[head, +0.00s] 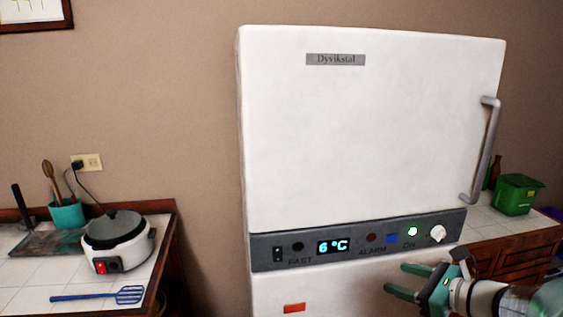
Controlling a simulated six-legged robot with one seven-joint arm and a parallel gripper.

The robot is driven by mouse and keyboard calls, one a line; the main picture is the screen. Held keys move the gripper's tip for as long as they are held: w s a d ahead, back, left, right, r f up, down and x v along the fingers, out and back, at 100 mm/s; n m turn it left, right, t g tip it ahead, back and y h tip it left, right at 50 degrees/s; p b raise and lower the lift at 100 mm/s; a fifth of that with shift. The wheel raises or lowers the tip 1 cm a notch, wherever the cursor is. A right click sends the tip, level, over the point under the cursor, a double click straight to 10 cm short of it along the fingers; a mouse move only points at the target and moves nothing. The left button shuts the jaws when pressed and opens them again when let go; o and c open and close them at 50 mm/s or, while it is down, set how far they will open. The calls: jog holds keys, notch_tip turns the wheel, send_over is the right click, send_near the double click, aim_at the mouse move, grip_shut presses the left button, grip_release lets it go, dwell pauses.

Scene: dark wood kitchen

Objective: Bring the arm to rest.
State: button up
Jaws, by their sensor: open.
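My gripper (405,280) is at the lower right of the head view, in front of the white fridge (350,130). Its two green fingers point left and are apart, with nothing between them. It is below the fridge's dark control panel (275,255), which shows 6 °C. I cannot tell how far the fingertips are from the fridge front. My arm comes in from the bottom right corner, and most of it is out of view. The fridge's upper door looks closed, with a grey upright handle (487,150) on its right side.
On the left tiled counter (25,290) are a white cooker with a dark lid (118,245), a blue slotted spatula (100,296), a teal utensil cup (67,214) and a dark board (45,242). A green container (517,194) and a brown bottle (495,171) stand on the right counter.

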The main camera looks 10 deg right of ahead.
jog(key=s+a+f+n+g, duration=0.1)
jog(key=s+a+n+g, duration=0.2)
jog(key=a+n, duration=0.35)
jog(key=s+a+n+g, duration=0.3)
jog(key=a+n, duration=0.2)
jog(key=a, duration=0.3)
jog(key=s+a+n+h, duration=0.1)
jog(key=s+n+h, duration=0.2)
jog(key=n, duration=0.5)
jog(key=s+a+r+n+h, duration=0.1)
jog(key=s+n+h, duration=0.3)
jog(key=n, duration=0.4)
jog(key=shift+s+a+n+g, duration=0.25)
jog(key=shift+a+n+g, duration=0.1)
jog(key=shift+a, duration=0.4)
